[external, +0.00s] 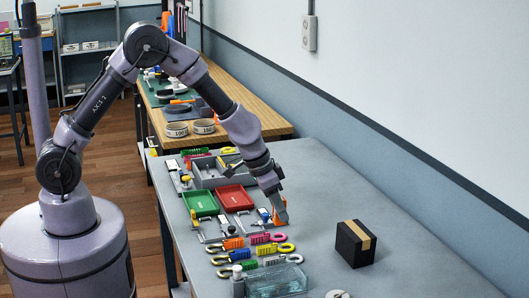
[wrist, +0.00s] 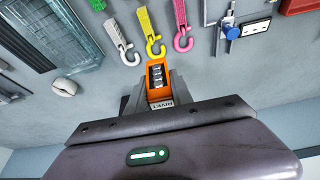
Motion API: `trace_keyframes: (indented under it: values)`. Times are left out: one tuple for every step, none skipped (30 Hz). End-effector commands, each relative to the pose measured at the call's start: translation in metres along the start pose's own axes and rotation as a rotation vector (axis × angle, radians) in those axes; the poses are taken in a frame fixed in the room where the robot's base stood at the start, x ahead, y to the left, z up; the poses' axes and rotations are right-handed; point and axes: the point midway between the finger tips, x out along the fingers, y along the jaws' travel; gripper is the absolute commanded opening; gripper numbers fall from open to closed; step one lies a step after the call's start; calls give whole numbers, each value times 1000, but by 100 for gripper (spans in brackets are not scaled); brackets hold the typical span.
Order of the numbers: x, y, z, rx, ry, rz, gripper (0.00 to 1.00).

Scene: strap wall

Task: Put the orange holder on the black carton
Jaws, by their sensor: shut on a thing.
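The orange holder (wrist: 156,76) is a small open-topped box with metallic pieces inside and a label reading RIVET. My gripper (wrist: 157,92) is shut on it in the wrist view. In the external view my gripper (external: 279,212) is over the middle of the table, and a small orange part of the holder (external: 265,215) shows beside the fingers. I cannot tell whether the holder touches the table. The black carton (external: 355,245), with a tan band across it, stands upright on the table to the right of my gripper, apart from it. The carton is outside the wrist view.
Several coloured hooks (external: 267,238) lie left of the carton, near a clear box (external: 276,280). A red tray (external: 236,198) and a green tray (external: 200,204) sit further back. The grey table (external: 420,262) is bare around the carton, and a wall runs along its right side.

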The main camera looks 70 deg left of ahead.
Motion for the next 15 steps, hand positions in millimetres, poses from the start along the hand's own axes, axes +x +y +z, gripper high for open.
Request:
trace_keyframes:
  values:
    - [-16,20,-13,2,0,-1,0]
    - [-20,31,-19,-2,1,-5,0]
    - [-26,44,-26,-9,1,-12,0]
    - [-30,53,-31,-16,4,-17,0]
    - [-34,60,-35,-22,6,-23,0]
    - [-37,68,-38,-29,10,-29,0]
    - [-38,72,-41,-33,12,-33,0]
    - [-38,76,-44,-38,14,-36,0]
    - [-35,79,-50,-43,15,-38,0]
    - [-32,80,-56,-45,16,-40,0]
    - [-27,81,-62,-46,16,-40,0]
    - [-20,82,-74,-47,16,-40,0]
    - [-15,83,-83,-47,17,-41,0]
    - [-10,85,-92,-48,17,-40,0]
    - [-3,86,-104,-47,16,-41,0]
